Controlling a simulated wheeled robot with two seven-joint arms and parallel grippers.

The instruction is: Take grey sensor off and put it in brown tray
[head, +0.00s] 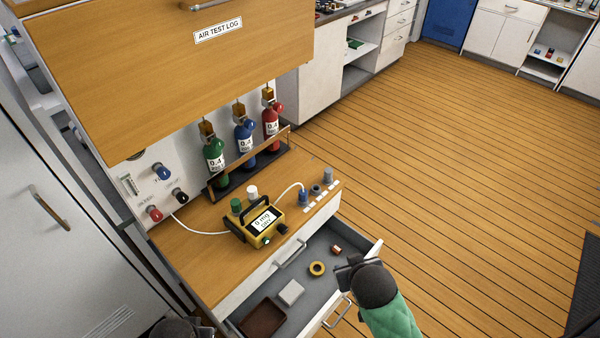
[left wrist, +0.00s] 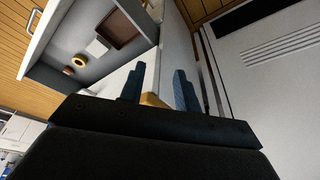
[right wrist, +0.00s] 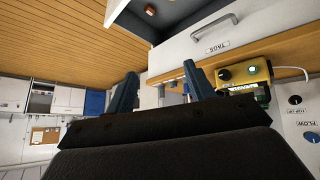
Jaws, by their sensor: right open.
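Several small blue-grey fittings stand at the right end of the wooden counter: one with a white cable (head: 304,198), one short (head: 316,190), one upright (head: 328,175). I cannot tell which is the grey sensor. The brown tray (head: 263,318) lies in the open drawer, near its front left end; it also shows in the left wrist view (left wrist: 122,28). My right gripper (head: 345,273) is open and empty over the drawer's right side, apart from the fittings. My left gripper (left wrist: 157,85) is open and empty beside the cabinet; its dark body (head: 182,328) shows at the bottom edge.
A yellow meter (head: 262,226) with a cable stands on the counter, with green and white caps behind it. Green, blue and red bottles (head: 244,138) stand in a rack. The open drawer (head: 325,243) also holds a white box (head: 291,292) and a yellow ring (head: 317,268).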

